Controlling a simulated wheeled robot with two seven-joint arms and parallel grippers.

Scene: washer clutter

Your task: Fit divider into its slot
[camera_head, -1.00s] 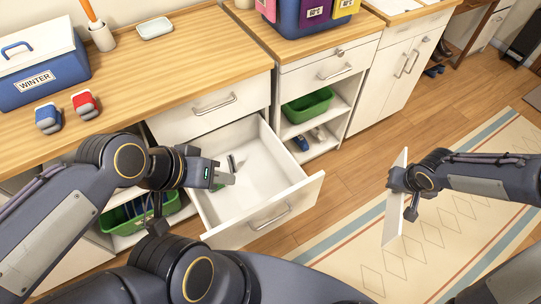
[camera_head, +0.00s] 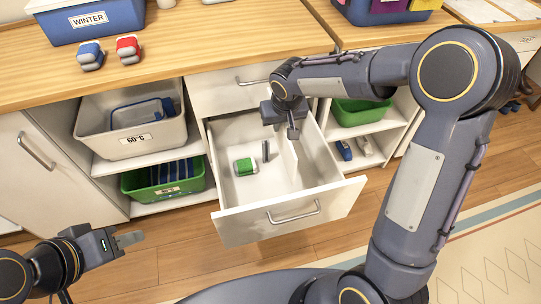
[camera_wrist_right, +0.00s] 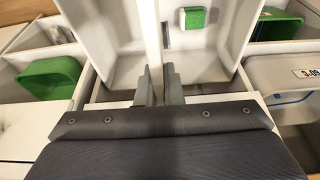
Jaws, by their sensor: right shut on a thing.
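The white divider (camera_head: 291,152) is a thin panel held on edge in the open drawer (camera_head: 238,229). My right gripper (camera_head: 291,132) is shut on its upper edge. In the right wrist view the divider (camera_wrist_right: 152,35) runs between the two fingers (camera_wrist_right: 158,86). A small dark upright slot piece (camera_head: 265,151) stands in the drawer just left of the divider; it also shows beside the divider in the right wrist view (camera_wrist_right: 164,35). I cannot tell whether the divider touches it. My left gripper (camera_head: 130,239) is empty at lower left, away from the drawer; its finger gap is unclear.
A green and white block (camera_head: 246,166) lies in the drawer's left part. Open shelves with a grey bin (camera_head: 110,146) and green bins (camera_head: 133,187) flank the drawer. The counter above holds a blue box (camera_head: 95,20) and small blue and red items.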

